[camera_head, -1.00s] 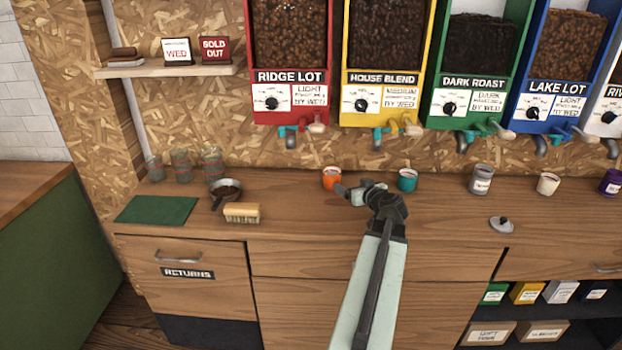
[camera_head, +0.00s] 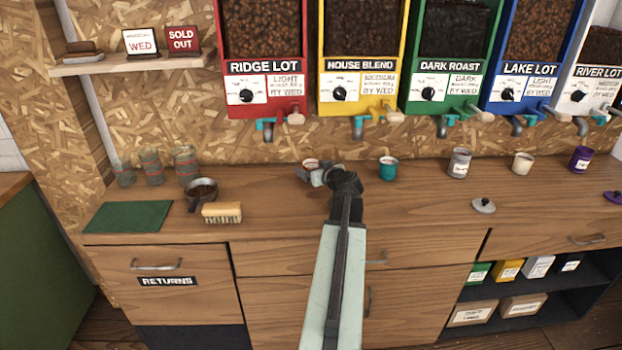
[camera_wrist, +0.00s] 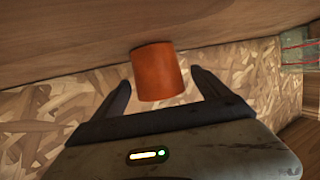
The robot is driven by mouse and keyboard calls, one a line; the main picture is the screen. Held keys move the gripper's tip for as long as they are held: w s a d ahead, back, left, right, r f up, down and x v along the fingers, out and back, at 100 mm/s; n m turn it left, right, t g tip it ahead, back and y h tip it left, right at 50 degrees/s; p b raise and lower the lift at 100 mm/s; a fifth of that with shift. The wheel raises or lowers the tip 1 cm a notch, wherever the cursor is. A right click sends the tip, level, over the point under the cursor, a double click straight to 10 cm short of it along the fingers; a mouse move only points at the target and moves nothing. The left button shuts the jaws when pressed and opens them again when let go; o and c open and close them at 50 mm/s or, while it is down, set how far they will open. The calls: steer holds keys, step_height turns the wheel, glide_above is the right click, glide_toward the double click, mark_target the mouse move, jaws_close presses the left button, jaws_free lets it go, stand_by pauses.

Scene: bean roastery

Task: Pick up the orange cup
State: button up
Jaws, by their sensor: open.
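The orange cup (camera_wrist: 158,73) stands on the wooden counter. In the wrist view it sits between the two open fingers of my gripper (camera_wrist: 160,90), with a visible gap to the finger on each side. In the head view only the rim of the orange cup (camera_head: 311,163) shows, because my gripper (camera_head: 312,176) covers most of it. My gripper is open and holds nothing. Whether the fingers touch the cup cannot be told from the head view.
A teal cup (camera_head: 388,169) stands to the right of my gripper. A grey canister (camera_head: 459,163), a white cup (camera_head: 523,163) and a purple cup (camera_head: 580,159) stand farther right. A brush (camera_head: 222,213) and a scoop (camera_head: 201,190) lie left. Bean dispensers hang above.

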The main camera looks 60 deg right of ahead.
steer(key=shift+x, duration=0.8)
steer(key=shift+s, duration=0.1)
steer(key=shift+r, duration=0.1)
steer(key=c, duration=1.5)
